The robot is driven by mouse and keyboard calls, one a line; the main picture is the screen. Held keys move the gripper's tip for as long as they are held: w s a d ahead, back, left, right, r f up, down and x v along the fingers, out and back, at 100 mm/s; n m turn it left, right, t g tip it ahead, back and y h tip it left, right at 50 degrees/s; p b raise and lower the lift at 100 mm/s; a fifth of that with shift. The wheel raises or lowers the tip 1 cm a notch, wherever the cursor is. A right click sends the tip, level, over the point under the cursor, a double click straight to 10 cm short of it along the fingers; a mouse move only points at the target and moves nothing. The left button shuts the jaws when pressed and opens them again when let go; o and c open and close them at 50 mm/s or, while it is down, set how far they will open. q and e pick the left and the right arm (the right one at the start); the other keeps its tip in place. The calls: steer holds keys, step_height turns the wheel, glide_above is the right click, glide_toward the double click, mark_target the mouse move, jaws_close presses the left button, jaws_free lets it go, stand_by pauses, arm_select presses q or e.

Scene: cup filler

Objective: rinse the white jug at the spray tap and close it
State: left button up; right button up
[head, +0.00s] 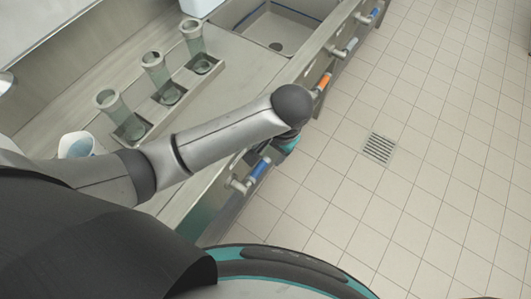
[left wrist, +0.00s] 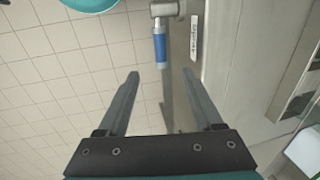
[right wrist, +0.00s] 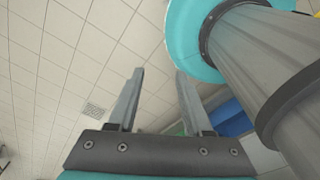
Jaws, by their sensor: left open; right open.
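The white jug (head: 76,145) stands on the counter at the left, partly hidden behind my left arm; a white and bluish shape at the right edge of the left wrist view (left wrist: 303,150) looks like it. A tap lever with a blue handle (head: 259,170) sits on the counter's front. In the left wrist view the blue handle (left wrist: 159,48) hangs down just beyond and between the fingertips, apart from them. My left gripper (left wrist: 160,75) is open and empty. My right gripper (right wrist: 158,74) is open and empty, away from the counter. I cannot tell which tap is the spray tap.
Several glass cylinders (head: 154,66) stand in a metal rack on the counter. An orange-handled lever (head: 323,83) and more blue ones line the front. A sink (head: 268,25) lies beyond. The tiled floor (head: 430,140) with a drain grate (head: 379,148) is clear.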

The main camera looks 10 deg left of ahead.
arm_select(q)
steer(key=b, duration=0.2)
glide_above(259, 169)
steer(key=d, duration=0.1)
step_height(259, 169, down, 7)
steer(key=f, duration=0.2)
steer(key=f+b, duration=0.1)
steer(key=f, duration=0.3)
steer(key=shift+a+f+b, duration=0.1)
steer(key=shift+a+b, duration=0.25)
steer(key=shift+a, duration=0.05)
steer(key=shift+f, duration=0.35)
arm_select(e)
steer(key=f, duration=0.1)
steer(key=s+f, duration=0.1)
steer(key=f, duration=0.2)
steer(key=shift+s+d, duration=0.3)
steer(key=shift+d, duration=0.05)
arm_select(q)
jaws_close()
arm_select(e)
steer(key=shift+w, duration=0.1)
